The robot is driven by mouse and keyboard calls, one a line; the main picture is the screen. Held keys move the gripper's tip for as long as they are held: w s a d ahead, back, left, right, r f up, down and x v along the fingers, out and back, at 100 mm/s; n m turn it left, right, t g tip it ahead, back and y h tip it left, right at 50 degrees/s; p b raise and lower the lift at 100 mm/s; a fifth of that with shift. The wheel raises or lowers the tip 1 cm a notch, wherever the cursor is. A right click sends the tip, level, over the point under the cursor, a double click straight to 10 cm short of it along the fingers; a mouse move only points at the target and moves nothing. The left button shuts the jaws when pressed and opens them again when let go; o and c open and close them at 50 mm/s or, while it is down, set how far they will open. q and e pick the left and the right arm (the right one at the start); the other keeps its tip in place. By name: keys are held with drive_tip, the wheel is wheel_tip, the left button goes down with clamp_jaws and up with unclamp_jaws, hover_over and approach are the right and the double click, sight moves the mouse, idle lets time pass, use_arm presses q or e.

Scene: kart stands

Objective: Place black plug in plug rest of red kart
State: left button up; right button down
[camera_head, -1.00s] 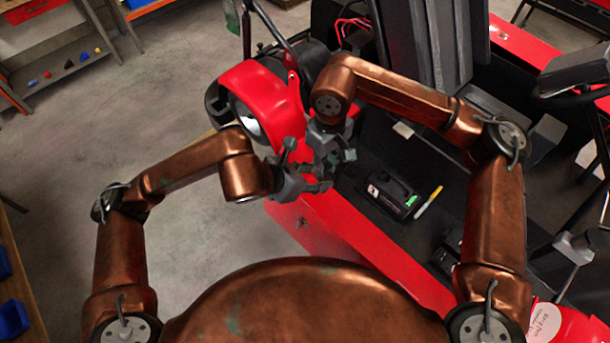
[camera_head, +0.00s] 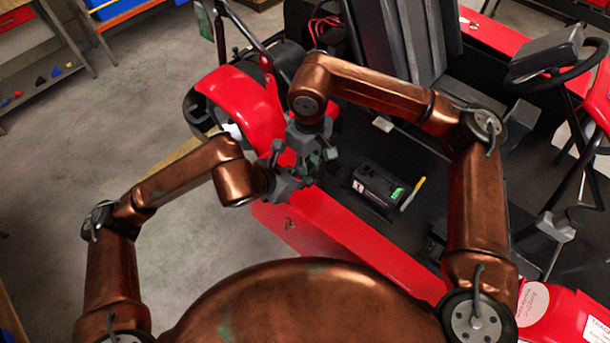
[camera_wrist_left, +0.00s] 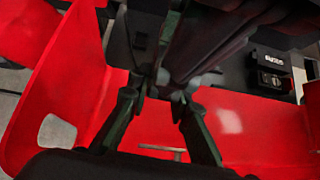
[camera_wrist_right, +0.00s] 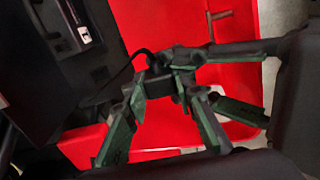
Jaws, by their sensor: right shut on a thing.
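The red kart (camera_head: 335,228) stands in front of me. My right gripper (camera_head: 312,150) is above its red side edge. In the right wrist view, that gripper (camera_wrist_right: 165,92) is shut on a small black plug (camera_wrist_right: 156,80), with a thin black cable curving off to the left. My left gripper (camera_head: 285,178) is right beside it in the head view. The left wrist view shows the left fingers (camera_wrist_left: 160,92) spread, with the dark right gripper just beyond them. Whether the left fingers touch the plug is unclear. I cannot make out the plug rest.
A black box (camera_head: 378,186) with a green label sits on the kart floor, and a yellow marker (camera_head: 413,193) is beside it. The steering wheel (camera_head: 555,68) is at the right. A grey shelf bench (camera_head: 45,60) stands at the far left. The floor between is clear.

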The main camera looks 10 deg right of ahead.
drive_tip(key=c, duration=1.5)
unclamp_jaws()
drive_tip(key=shift+w+a, duration=0.1)
drive_tip(key=shift+a, duration=0.05)
drive_tip(key=shift+c, duration=0.2)
drive_tip(key=shift+r, duration=0.15)
